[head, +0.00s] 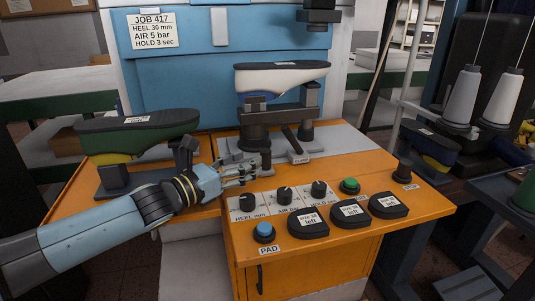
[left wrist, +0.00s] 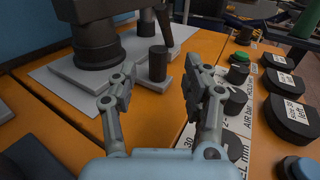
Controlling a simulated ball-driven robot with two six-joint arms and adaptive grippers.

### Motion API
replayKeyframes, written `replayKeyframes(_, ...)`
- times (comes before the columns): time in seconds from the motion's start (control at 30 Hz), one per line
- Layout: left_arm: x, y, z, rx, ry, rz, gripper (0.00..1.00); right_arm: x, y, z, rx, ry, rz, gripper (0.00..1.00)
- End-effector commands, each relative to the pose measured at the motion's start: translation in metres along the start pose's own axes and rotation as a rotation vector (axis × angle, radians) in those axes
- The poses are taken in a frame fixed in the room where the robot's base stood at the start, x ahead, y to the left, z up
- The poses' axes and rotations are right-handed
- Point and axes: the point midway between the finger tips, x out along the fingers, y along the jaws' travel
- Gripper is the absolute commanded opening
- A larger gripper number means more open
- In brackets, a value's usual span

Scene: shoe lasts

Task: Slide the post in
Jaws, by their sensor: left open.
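A short dark cylindrical post (left wrist: 157,64) stands upright on a small grey plate in the left wrist view. It shows beyond and between my open left fingers, which appear not to touch it. In the head view the post (head: 266,160) is small, just past the fingertips. My left gripper (head: 246,173) is open and empty in front of the machine; its two fingers also show in the left wrist view (left wrist: 157,84). The machine's thick dark column (left wrist: 97,45) rises behind the post on a grey base plate. My right gripper is not in view.
A white shoe last with dark sole (head: 282,78) sits on the machine supports. Another last (head: 137,133) stands at left. Knobs (head: 284,195), a green button (head: 350,185), a blue button (head: 264,231) and black pads (head: 348,212) crowd the orange bench right of my gripper.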

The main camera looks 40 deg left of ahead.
Motion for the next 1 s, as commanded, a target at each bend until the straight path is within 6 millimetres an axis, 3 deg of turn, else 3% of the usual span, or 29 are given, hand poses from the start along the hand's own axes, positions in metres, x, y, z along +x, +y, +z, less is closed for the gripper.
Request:
replayKeyframes(0.03,0.003,0.0,-0.012,0.004,0.006,-0.006,0.49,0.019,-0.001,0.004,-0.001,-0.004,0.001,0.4)
replayKeyframes(0.37,0.021,0.001,-0.011,0.004,0.002,0.005,0.49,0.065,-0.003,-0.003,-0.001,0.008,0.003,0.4)
replayKeyframes(0.43,0.03,0.003,0.0,-0.002,-0.004,0.013,0.49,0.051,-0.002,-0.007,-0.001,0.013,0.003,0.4)
replayKeyframes(0.57,0.049,0.002,0.004,-0.002,-0.005,0.01,0.49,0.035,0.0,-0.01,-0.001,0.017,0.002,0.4)
replayKeyframes(0.8,0.072,0.002,-0.002,-0.001,-0.001,0.008,0.49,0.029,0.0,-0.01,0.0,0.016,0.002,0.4)
replayKeyframes(1.0,0.075,0.001,-0.004,0.001,0.0,0.006,0.49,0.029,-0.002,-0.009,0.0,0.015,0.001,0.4)
